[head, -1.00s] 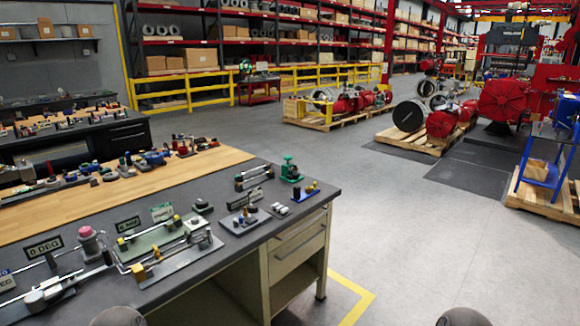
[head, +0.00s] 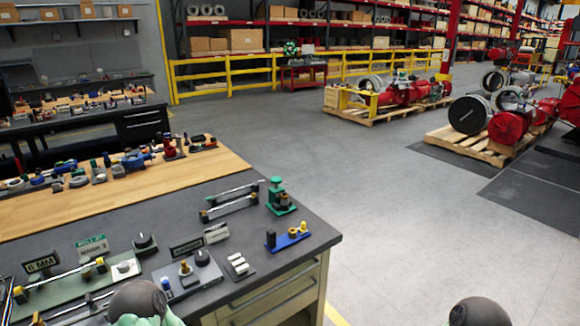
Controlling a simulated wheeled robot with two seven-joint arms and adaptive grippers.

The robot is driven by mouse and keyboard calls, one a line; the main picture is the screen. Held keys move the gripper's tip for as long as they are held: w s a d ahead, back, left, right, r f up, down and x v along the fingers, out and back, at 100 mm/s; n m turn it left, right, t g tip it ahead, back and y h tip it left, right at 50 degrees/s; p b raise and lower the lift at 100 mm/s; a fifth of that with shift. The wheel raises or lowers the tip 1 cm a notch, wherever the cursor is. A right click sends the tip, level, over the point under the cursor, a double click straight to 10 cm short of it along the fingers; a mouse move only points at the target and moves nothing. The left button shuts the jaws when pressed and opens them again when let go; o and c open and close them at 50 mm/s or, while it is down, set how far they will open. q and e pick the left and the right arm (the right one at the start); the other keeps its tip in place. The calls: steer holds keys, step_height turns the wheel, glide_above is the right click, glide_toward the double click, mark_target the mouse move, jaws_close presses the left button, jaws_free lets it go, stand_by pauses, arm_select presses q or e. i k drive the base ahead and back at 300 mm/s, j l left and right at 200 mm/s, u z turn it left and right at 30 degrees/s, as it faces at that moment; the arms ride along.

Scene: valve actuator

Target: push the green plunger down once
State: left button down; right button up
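A small green device with a green top knob, which looks like the green plunger (head: 276,183), stands upright near the far right corner of the grey workbench top (head: 236,225). A small brass-coloured part shows at its base. Neither of my grippers shows in the head view.
A blue plate (head: 289,239) with small posts lies in front of the plunger. A rail fixture (head: 232,206) is close on its left. A plate with a dark knob (head: 188,274) and several small fixtures fill the near left bench. Open floor lies right of the bench.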

mark_target(277, 180)
steer(key=i+l, duration=0.4)
steer(key=i+l+u, duration=0.15)
steer(key=i+l, duration=0.7)
steer(key=l, duration=0.2)
steer(key=i+l+u, duration=0.1)
steer(key=i+l, duration=0.3)
steer(key=l, duration=0.1)
